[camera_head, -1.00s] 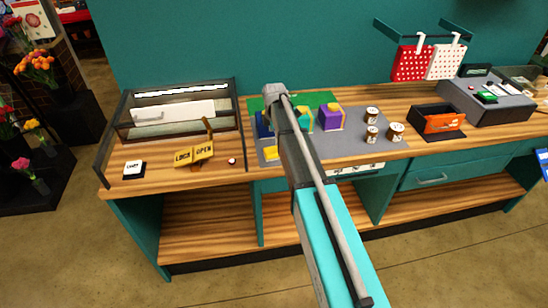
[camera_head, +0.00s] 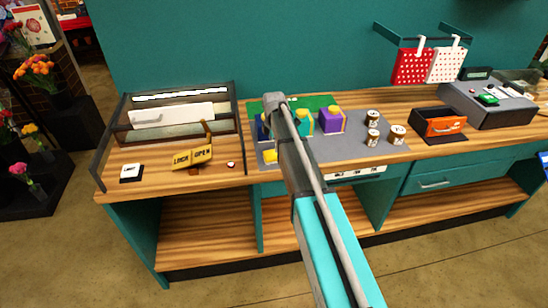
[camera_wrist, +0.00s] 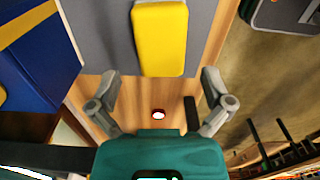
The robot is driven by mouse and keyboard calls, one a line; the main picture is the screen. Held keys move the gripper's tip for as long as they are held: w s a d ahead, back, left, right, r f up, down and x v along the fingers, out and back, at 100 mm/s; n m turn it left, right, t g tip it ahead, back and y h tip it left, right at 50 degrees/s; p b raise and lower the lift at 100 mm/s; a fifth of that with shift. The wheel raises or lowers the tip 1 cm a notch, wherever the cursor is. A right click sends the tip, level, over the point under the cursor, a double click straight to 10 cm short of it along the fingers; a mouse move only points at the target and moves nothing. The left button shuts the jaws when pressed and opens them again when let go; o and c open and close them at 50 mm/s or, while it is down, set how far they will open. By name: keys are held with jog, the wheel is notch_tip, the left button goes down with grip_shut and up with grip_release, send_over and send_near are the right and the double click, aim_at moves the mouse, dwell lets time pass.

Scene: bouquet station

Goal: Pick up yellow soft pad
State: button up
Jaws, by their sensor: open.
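The yellow soft pad (camera_head: 270,156) lies on the grey mat (camera_head: 345,148) near the front edge of the counter, just left of my arm. In the wrist view the yellow pad (camera_wrist: 160,38) is a rounded block at the top centre, its near end close to the line between my fingertips. My gripper (camera_wrist: 160,77) is open and empty, with one finger to each side of the pad's near end. Whether the fingers are at the pad's height cannot be told. In the head view my arm hides the gripper.
A blue box (camera_wrist: 40,58) with a yellow band stands left of the pad. Teal (camera_head: 304,121) and purple (camera_head: 331,119) boxes and three small jars (camera_head: 373,137) stand on the mat.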

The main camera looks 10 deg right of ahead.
aim_at(274, 153)
jog(key=shift+f+b, duration=2.35)
jog(key=shift+f, duration=0.15)
jog(key=shift+s, duration=0.1)
jog(key=c, duration=1)
jog(key=shift+r, duration=0.1)
notch_tip(274, 153, up, 3)
jog(key=p, duration=0.2)
jog(key=shift+f+p, duration=0.2)
jog(key=shift+p, duration=0.2)
jog(key=s+a+r+p, duration=0.1)
jog(key=s+r+p, duration=0.9)
jog(key=s, duration=0.4)
jog(key=shift+a+r, duration=0.15)
jog(key=shift+a, duration=0.2)
